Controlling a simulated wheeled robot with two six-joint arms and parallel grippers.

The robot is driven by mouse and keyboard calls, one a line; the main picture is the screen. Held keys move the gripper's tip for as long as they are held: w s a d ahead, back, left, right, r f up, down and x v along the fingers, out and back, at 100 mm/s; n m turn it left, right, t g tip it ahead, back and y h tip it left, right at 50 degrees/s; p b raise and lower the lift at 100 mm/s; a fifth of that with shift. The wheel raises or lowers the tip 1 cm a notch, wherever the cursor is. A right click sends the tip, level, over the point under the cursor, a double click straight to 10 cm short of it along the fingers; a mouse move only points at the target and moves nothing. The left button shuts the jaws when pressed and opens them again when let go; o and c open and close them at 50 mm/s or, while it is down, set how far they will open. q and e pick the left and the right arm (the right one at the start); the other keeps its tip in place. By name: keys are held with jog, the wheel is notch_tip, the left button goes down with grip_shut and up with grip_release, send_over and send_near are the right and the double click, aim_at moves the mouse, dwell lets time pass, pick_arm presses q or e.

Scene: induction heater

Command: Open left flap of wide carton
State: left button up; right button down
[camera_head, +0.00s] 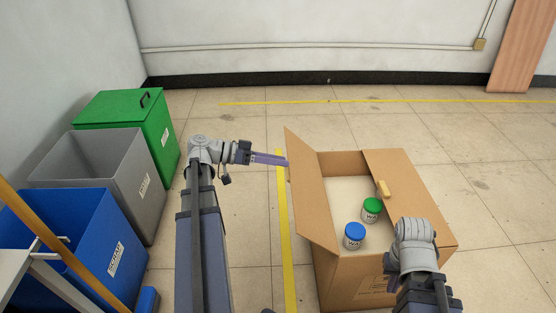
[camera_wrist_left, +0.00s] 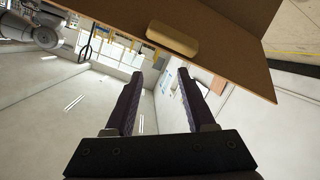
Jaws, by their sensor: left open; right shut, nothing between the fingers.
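The wide cardboard carton (camera_head: 372,270) stands on the floor. Its left flap (camera_head: 312,195) is raised and leans outward to the left; in the left wrist view the flap (camera_wrist_left: 225,50) carries a pale handle (camera_wrist_left: 172,38). My left gripper (camera_head: 286,161) is open, its fingers at the flap's outer left side; its fingertips (camera_wrist_left: 160,75) look empty. I cannot tell whether they touch the flap. The right flap (camera_head: 405,185), with a pale handle (camera_head: 383,188), covers the carton's right part. My right wrist is in front of the carton; its fingers are hidden.
A green-lidded jar (camera_head: 371,210) and a blue-lidded jar (camera_head: 354,236) stand inside the carton. Green (camera_head: 135,118), grey (camera_head: 105,160) and blue (camera_head: 85,240) bins stand at the left. Floor behind the carton is clear.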

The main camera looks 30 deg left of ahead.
pick_arm(q)
jog(key=n+y+p, duration=0.1)
jog(key=n+p, duration=0.1)
jog(key=n, duration=0.2)
jog(key=n+g+y+p, duration=0.1)
jog(key=n+p, duration=0.1)
jog(key=n, duration=0.3)
jog(key=a+n+g+y+p, duration=0.1)
jog(key=n+p, duration=0.2)
jog(key=n, duration=0.1)
jog(key=shift+s+a+r+y, duration=0.1)
jog(key=shift+s+r+y, duration=0.25)
jog(key=shift+y, duration=0.05)
grip_shut()
jog(key=s+a+n+g+y+p, duration=0.1)
jog(key=n+p, duration=0.1)
jog(key=n, duration=0.3)
jog(key=s+a+n+g+y+p, duration=0.1)
jog(key=a+n+y+p, duration=0.1)
jog(key=n, duration=0.4)
jog(key=s+a+r+n+g+y+p, duration=0.1)
jog(key=n+p, duration=0.2)
jog(key=n, duration=0.3)
jog(key=shift+a+p, duration=0.25)
jog(key=shift+p, duration=0.15)
